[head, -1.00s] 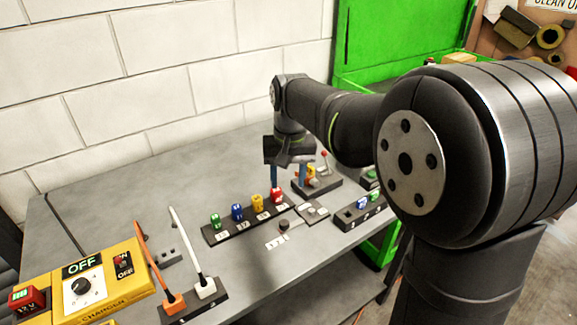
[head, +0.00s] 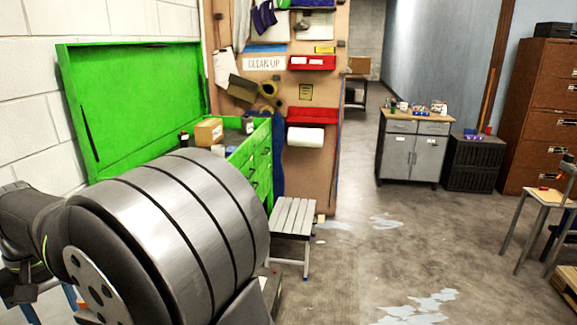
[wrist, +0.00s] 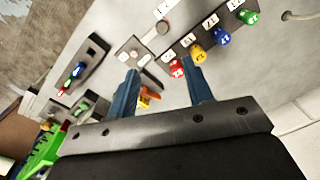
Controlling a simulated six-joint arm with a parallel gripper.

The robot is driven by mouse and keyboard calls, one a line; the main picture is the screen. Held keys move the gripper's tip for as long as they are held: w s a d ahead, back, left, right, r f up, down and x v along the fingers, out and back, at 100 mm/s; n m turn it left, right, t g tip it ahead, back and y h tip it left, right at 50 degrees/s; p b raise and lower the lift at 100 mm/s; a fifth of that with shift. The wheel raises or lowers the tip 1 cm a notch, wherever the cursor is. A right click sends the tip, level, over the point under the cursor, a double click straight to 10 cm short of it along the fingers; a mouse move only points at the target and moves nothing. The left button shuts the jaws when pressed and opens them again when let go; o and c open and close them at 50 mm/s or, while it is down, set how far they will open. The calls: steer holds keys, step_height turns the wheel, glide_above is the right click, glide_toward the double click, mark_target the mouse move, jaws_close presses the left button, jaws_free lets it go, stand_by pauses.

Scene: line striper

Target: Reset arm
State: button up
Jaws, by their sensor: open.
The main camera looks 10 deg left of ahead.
steer(key=f, duration=1.7)
steer(key=shift+s+a+f, duration=0.15)
steer(key=shift+s+f, duration=0.05)
steer(key=shift+s, duration=0.2)
steer(key=o, duration=1.2)
steer(key=shift+c, duration=0.2)
steer(key=w+r+n, duration=0.4)
steer(key=r+n, duration=0.1)
steer(key=r, duration=1.1)
step_height(320, 180, down, 9)
steer(key=shift+f, duration=0.2)
step_height(320, 180, up, 10)
